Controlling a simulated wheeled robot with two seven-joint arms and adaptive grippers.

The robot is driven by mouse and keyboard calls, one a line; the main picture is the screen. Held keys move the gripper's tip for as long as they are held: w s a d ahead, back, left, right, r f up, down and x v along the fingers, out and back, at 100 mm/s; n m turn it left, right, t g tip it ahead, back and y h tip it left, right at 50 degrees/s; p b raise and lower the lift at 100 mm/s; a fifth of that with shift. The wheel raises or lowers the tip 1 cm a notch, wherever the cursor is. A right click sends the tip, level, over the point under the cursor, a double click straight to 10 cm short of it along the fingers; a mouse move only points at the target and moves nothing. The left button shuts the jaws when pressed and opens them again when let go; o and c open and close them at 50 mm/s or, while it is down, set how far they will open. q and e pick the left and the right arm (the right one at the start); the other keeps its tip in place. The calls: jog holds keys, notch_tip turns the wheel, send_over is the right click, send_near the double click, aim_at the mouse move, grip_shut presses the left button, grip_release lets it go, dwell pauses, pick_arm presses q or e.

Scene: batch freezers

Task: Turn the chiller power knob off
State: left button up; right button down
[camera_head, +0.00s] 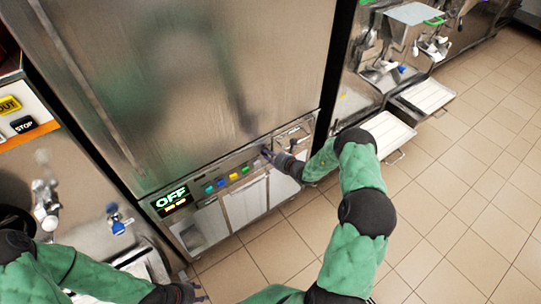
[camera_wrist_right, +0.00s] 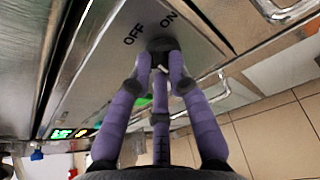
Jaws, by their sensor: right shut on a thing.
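The chiller's steel front (camera_head: 190,80) fills the left and middle of the head view. Its display (camera_head: 172,198) reads OFF in large letters. The black power knob (camera_wrist_right: 161,44) is below the printed OFF and ON labels in the right wrist view. My right gripper (camera_wrist_right: 161,65) is shut on the knob, its purple fingers around it. The fingers hide much of the knob, so its exact angle is unclear. In the head view my right gripper (camera_head: 270,154) is at the right end of the control strip. My left gripper (camera_head: 190,292) is low at the bottom edge, away from the panel; its jaws are unclear.
Coloured buttons (camera_head: 221,182) line the strip between display and knob. A machine with a blue-handled tap (camera_head: 118,222) stands at left. Another machine with white trays (camera_head: 388,132) stands at right. The tiled floor (camera_head: 450,210) is open at lower right.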

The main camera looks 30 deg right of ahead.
jog(key=shift+s+a+f+n+h+b, duration=0.3)
jog(key=shift+a+f+n+h, duration=0.3)
jog(key=shift+n, duration=0.4)
jog(key=c, duration=1.2)
grip_release()
jog(key=shift+w, duration=0.1)
jog(key=shift+w+d+r, duration=0.25)
jog(key=shift+w+d, duration=0.1)
jog(key=v, duration=1.2)
jog(key=shift+a, duration=0.2)
